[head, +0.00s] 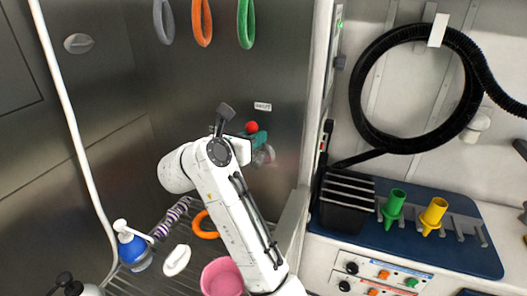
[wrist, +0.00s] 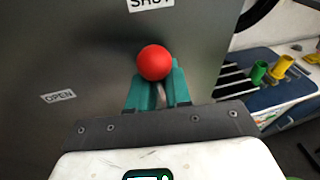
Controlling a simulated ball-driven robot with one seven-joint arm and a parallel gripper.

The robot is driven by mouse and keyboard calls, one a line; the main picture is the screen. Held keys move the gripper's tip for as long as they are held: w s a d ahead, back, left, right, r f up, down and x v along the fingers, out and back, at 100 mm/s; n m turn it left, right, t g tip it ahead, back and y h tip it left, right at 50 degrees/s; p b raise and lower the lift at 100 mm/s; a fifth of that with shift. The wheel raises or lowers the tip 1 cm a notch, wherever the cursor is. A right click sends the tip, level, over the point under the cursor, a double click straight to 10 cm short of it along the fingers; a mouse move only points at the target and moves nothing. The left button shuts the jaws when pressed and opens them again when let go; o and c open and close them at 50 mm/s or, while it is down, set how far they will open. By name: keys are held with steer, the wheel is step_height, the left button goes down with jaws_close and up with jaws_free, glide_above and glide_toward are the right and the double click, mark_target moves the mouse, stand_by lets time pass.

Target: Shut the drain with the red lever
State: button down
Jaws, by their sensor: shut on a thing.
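The red lever's round knob (head: 252,127) shows at the steel back wall of the tub, just below and left of a small white label (head: 263,106). In the wrist view the red knob (wrist: 154,62) stands at the fingertips, with a bit of pale stem between the fingers. The label above it reads SHUT (wrist: 150,3); an OPEN label (wrist: 58,96) is lower left. My gripper (head: 256,137) has teal fingers, also in the wrist view (wrist: 156,85), shut on the lever. A grey round fitting (head: 264,155) is partly hidden behind my gripper.
A pink bowl (head: 222,277), orange ring (head: 205,224), white brush-like item (head: 176,260) and blue pump bottle (head: 133,247) stand on the tub grate below. Coloured loops (head: 202,22) hang above. A counter with green (head: 394,204) and yellow (head: 433,214) nozzles is right.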

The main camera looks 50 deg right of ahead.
steer(key=shift+s+d+m+b, duration=0.1)
steer(key=shift+s+m+b, duration=0.25)
steer(key=shift+m+b, duration=0.2)
steer(key=c, duration=1.1)
jaws_free()
steer(key=shift+c, duration=0.2)
steer(key=p+v, duration=0.1)
steer(key=v, duration=0.9)
steer(key=shift+s+a+r, duration=0.15)
steer(key=shift+a+r, duration=0.1)
steer(key=shift+a, duration=0.1)
steer(key=shift+r+p, duration=0.1)
steer(key=shift+p, duration=0.2)
